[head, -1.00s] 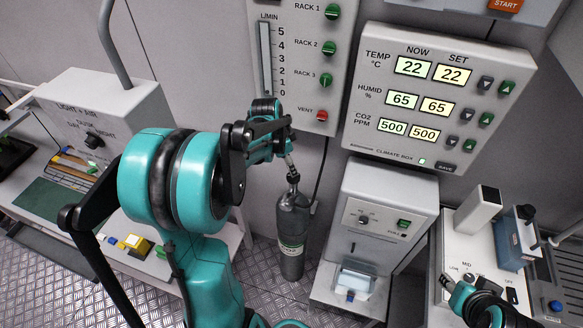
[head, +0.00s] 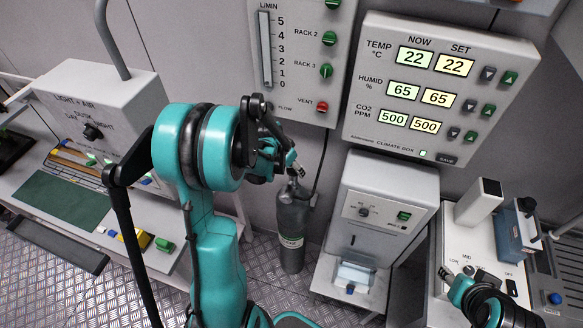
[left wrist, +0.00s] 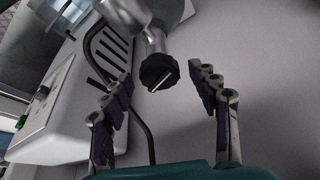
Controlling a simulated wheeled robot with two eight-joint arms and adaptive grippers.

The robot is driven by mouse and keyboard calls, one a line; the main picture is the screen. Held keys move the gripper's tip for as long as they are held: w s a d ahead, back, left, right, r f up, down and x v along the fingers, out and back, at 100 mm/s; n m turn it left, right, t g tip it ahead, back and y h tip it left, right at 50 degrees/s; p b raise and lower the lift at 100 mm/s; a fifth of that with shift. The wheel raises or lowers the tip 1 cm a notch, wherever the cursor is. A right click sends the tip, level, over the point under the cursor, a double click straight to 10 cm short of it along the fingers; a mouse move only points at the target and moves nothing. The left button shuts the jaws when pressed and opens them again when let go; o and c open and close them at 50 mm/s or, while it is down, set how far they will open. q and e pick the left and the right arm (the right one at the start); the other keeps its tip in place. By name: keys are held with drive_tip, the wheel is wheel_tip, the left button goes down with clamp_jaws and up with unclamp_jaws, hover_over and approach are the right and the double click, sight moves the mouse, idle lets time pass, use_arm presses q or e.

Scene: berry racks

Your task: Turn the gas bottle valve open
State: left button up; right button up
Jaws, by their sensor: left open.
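The gas bottle (head: 291,225) is a grey cylinder standing upright on the floor against the wall. Its top is partly hidden by my left gripper (head: 290,165) in the head view. In the left wrist view, the black valve knob (left wrist: 159,73) with a white line across it is on the metal neck of the bottle. My left gripper (left wrist: 165,105) is open, with its fingers on either side of the knob and apart from it. My right gripper (head: 458,276) is at the lower right, over the white unit; its jaw state is unclear.
A flow panel with a red vent knob (head: 322,107) and a climate box (head: 436,85) hang on the wall. A grey dispenser unit (head: 385,185) stands close to the right of the bottle. A dark hose (head: 320,165) runs down the wall beside it.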

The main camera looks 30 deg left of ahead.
use_arm(q)
drive_tip(key=shift+c, duration=0.4)
drive_tip(key=c, duration=1.1)
drive_tip(key=shift+a+m+h+b, duration=0.15)
drive_tip(key=shift+m+h+b, duration=0.35)
drive_tip(key=shift+m, duration=0.7)
drive_tip(key=shift+m+h, duration=0.4)
drive_tip(key=shift+m, duration=0.8)
drive_tip(key=o, duration=1.2)
drive_tip(key=shift+g, duration=0.3)
